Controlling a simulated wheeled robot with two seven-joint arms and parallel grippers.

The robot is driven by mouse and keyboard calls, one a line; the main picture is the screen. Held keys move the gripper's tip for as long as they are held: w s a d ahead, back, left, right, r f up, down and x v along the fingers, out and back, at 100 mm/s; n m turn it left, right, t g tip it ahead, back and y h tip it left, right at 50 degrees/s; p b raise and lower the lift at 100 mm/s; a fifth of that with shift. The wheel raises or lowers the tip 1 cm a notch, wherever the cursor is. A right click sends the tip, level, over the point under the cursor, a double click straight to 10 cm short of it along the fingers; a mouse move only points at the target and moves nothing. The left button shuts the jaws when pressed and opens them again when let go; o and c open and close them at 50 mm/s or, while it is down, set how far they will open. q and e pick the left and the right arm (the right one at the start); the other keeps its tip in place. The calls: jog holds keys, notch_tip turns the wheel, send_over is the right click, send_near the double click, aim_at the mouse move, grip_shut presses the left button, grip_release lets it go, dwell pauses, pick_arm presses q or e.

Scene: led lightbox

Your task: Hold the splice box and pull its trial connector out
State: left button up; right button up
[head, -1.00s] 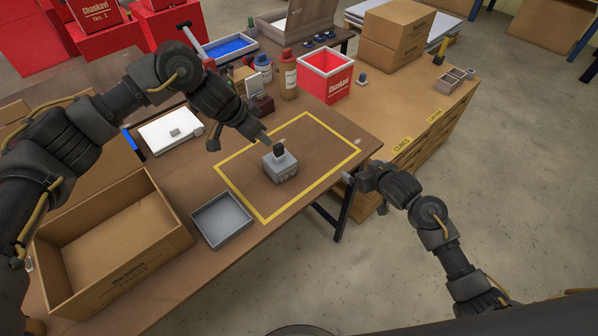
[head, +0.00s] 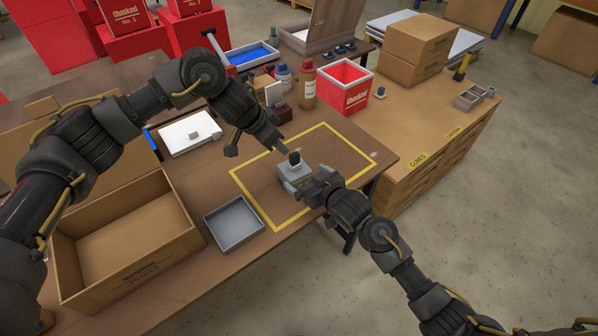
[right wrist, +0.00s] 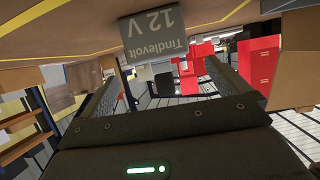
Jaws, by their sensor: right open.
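In the right wrist view, the box (right wrist: 158,40) shows a face reading "Tindlevolt 12 V", upside down, between and ahead of the finger ends. My right gripper (head: 314,184) is open at the box's right side; in its wrist view the fingers (right wrist: 161,70) stand wide apart.
A grey tray (head: 234,239) and a large open cardboard box (head: 120,288) lie left of the outline. A white panel (head: 187,128), bottles (head: 307,75) and a red bin (head: 346,98) stand farther back. The marked area is otherwise clear.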

aim_at(298, 171)
jog(key=x, duration=0.7)
jog(key=shift+w+a+f, duration=0.15)
jog(key=shift+w, duration=0.2)
jog(key=shift+c, duration=0.4)
jog(key=c, duration=1.2)
jog(key=o, duration=0.5)
jog(key=c, duration=0.4)
pick_arm(q)
jog(key=shift+o, duration=0.4)
jog(key=shift+h, duration=0.3)
jog(key=shift+w+d+r+x, duration=0.1)
jog(key=shift+x, duration=1.45)
jog(key=shift+w+d+r+x, duration=0.1)
jog(key=shift+w+x, duration=0.05)
jog(key=shift+x, duration=1.45)
jog(key=shift+w+d+r+x, duration=0.1)
jog(key=shift+x, duration=1.45)
